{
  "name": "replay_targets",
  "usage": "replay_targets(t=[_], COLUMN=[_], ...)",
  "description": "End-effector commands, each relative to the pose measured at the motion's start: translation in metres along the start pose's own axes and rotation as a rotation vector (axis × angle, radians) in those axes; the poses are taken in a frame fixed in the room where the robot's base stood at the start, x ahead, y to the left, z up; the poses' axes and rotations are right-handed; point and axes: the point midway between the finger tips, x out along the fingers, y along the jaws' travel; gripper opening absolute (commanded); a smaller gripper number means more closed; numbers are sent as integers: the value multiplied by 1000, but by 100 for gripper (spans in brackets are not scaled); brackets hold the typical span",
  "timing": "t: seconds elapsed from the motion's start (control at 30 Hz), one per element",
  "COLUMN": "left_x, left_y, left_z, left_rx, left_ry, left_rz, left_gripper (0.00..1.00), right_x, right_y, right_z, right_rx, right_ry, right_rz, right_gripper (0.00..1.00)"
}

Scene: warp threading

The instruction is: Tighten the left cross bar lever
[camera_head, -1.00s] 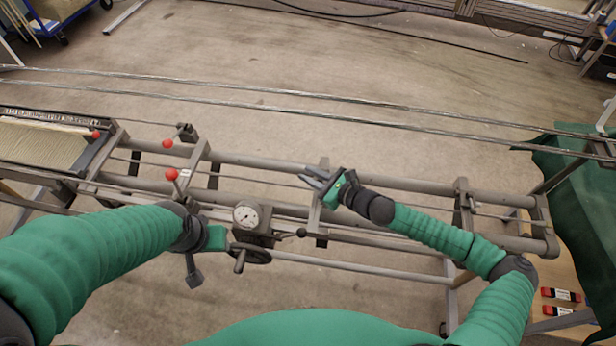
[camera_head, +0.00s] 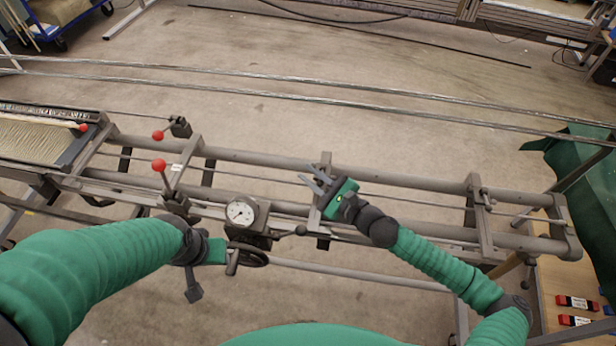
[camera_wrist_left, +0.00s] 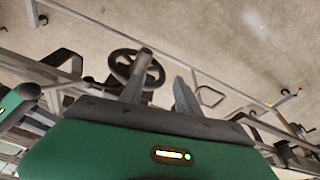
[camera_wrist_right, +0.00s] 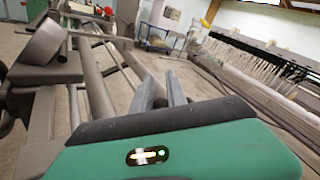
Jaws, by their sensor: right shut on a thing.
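The left cross bar (camera_head: 326,168) spans the two long rails in the middle of the head view. My right gripper (camera_head: 312,184) is at this bar, its fingers pointing up and left. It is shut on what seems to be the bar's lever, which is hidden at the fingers. In the right wrist view its two fingers (camera_wrist_right: 160,92) stand a small gap apart. My left gripper (camera_wrist_left: 162,85) is open and empty by the handwheel (camera_wrist_left: 136,68); its fingertips are hidden in the head view.
A dial gauge (camera_head: 241,212) and a black-knobbed handle (camera_head: 290,232) sit between my grippers. Red-knobbed levers (camera_head: 159,165) stand to the left. Another cross bar (camera_head: 480,215) with a small lever is at the right.

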Motion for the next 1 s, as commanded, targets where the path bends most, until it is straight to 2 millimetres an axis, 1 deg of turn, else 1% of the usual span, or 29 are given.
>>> replay_targets(t=[0.03, 0.2, 0.23, 0.37, 0.63, 0.73, 0.77, 0.87, 0.97, 1.0], left_x=[0, 0, 0, 0, 0, 1, 1, 3, 6, 7], left_y=[0, 0, 0, 0, 0, 0, 0, 0, 0, 0], left_z=[0, 0, 0, 0, 0, 0, 0, 1, 2, 2], left_rx=[0, 0, 0, 0, 0, 0, 0, 0, 0, 0], left_ry=[0, 0, 0, 0, 0, 0, 0, 0, 0, 0], left_rz=[0, 0, 0, 0, 0, 0, 0, 0, 0, 0], left_gripper=[39, 39, 39, 39, 39, 39, 39, 39, 39, 39], right_x=[-1, -1, -1, 0, 1, -4, -8, -29, -58, -70], right_y=[-5, -4, -4, -3, 0, 0, 0, -1, -2, -2], right_z=[-8, -8, -8, -7, -2, -2, -2, -4, -5, -6], right_rx=[0, 1, 1, 1, -1, -2, -2, 0, 0, 0], right_ry=[20, 20, 20, 16, 10, 11, 11, 11, 13, 13], right_rz=[-11, -10, -10, -8, -3, -4, -4, -5, -8, -8], right_gripper=[0, 0, 22, 39, 39, 39, 39, 39, 39, 39])
